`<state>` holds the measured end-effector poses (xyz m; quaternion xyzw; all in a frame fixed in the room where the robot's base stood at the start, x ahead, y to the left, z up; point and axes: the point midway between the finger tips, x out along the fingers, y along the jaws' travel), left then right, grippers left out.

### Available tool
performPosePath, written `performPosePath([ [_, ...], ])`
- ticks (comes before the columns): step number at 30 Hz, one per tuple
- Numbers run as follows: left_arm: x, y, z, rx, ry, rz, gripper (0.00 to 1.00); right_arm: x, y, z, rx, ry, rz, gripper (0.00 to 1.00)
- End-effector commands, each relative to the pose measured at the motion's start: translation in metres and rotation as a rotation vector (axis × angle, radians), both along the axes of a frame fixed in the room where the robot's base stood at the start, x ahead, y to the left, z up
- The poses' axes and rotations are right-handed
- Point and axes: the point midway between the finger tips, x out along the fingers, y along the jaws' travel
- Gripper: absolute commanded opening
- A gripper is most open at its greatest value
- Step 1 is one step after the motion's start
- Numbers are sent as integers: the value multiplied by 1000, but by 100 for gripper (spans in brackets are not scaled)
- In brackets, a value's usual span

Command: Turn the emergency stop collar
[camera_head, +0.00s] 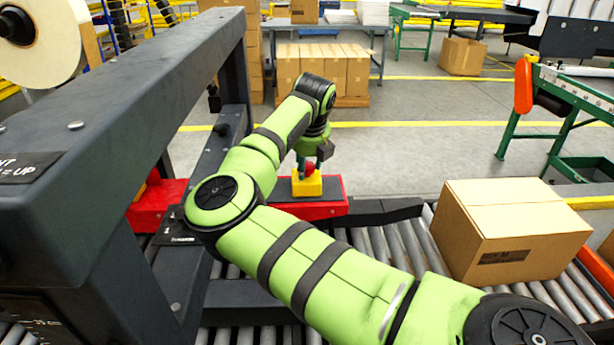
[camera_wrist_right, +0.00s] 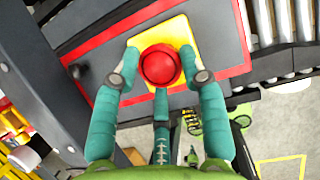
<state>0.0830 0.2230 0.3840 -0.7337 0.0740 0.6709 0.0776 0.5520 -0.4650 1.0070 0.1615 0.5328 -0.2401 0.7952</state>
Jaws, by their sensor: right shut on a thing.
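The red emergency stop collar (camera_wrist_right: 160,65) is a round button on a yellow plate (camera_wrist_right: 178,30), set on a dark panel with a red border. In the head view the yellow block (camera_head: 306,186) stands on the red housing (camera_head: 322,207), with a bit of the red button (camera_head: 309,169) showing above it. My right gripper (camera_wrist_right: 160,74) has its teal fingers on both sides of the button and one below it, shut on it. In the head view my right gripper (camera_head: 311,164) comes down onto the button from above. My left gripper is in neither view.
A dark machine frame (camera_head: 130,85) stands close at left. A cardboard box (camera_head: 515,230) sits on the roller conveyor (camera_head: 400,245) at right. Stacked boxes (camera_head: 330,70) and a grey table (camera_head: 330,27) stand behind, with open floor between.

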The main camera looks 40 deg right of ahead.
Motion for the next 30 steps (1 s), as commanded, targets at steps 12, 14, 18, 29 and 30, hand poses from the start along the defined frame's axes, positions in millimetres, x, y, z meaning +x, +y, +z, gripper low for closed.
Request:
performPosePath([
  [12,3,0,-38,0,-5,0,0,4,-1,4,-13,-14,-339,10],
  [14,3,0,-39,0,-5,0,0,4,-1,5,-12,-13,-375,10],
  [18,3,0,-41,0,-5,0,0,4,-1,6,-11,-15,-444,10],
  [29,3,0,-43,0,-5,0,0,4,-2,7,-12,-15,-516,10],
  [30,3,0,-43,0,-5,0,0,4,-2,8,-12,-16,-518,10],
])
